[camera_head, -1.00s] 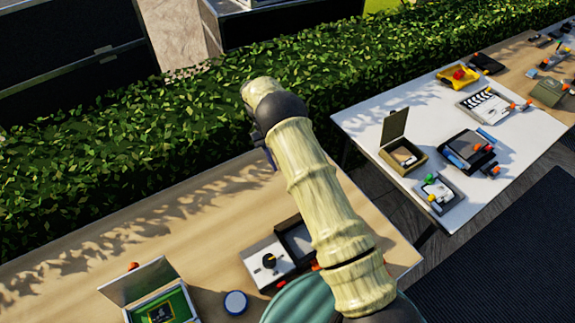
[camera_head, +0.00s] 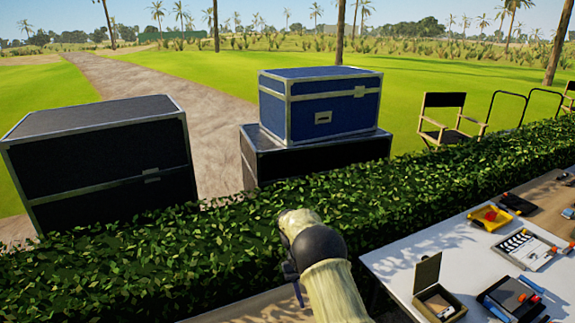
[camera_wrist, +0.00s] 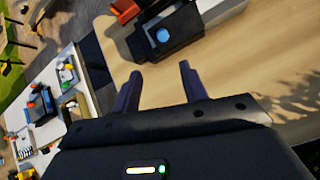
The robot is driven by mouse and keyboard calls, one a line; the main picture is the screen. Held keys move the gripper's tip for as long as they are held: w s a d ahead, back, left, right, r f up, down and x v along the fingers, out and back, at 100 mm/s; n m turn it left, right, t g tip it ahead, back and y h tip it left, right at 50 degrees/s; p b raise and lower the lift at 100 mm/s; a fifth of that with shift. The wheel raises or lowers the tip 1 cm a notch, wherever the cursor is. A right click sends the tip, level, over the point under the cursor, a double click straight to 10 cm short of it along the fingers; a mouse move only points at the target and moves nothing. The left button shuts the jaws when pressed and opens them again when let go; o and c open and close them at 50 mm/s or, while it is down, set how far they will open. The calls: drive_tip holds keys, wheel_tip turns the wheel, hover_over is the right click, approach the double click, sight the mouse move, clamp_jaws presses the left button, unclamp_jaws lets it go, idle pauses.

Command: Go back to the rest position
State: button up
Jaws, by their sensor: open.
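My gripper (camera_wrist: 160,85) shows in the wrist view with its two dark fingers apart and nothing between them. It is above the wooden table (camera_wrist: 235,75). A dark device with a round blue-lit face (camera_wrist: 163,37) lies on that table beyond the fingertips.
A hedge (camera_head: 150,265) runs behind the tables. A white table (camera_head: 410,260) at right holds an open olive box (camera_head: 437,303), a clapperboard (camera_head: 525,248) and a yellow tray (camera_head: 489,217). Black cases (camera_head: 105,160) and a blue case (camera_head: 325,103) stand beyond the hedge.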

drive_tip(key=s+d+r+t+y, duration=0.2)
drive_tip(key=s+d+r+t, duration=0.3)
drive_tip(key=s+d+r, duration=0.15)
drive_tip(key=s+d+r+t, duration=0.1)
drive_tip(key=s+t, duration=0.1)
drive_tip(key=s, duration=0.5)
drive_tip(key=s+d+r+m+t+y, duration=0.1)
drive_tip(key=s+r+t, duration=0.1)
drive_tip(key=s, duration=0.5)
drive_tip(key=shift+s+r+t, duration=0.25)
drive_tip(key=shift+s+t, duration=0.15)
drive_tip(key=shift+t, duration=0.3)
drive_tip(key=shift+d, duration=0.1)
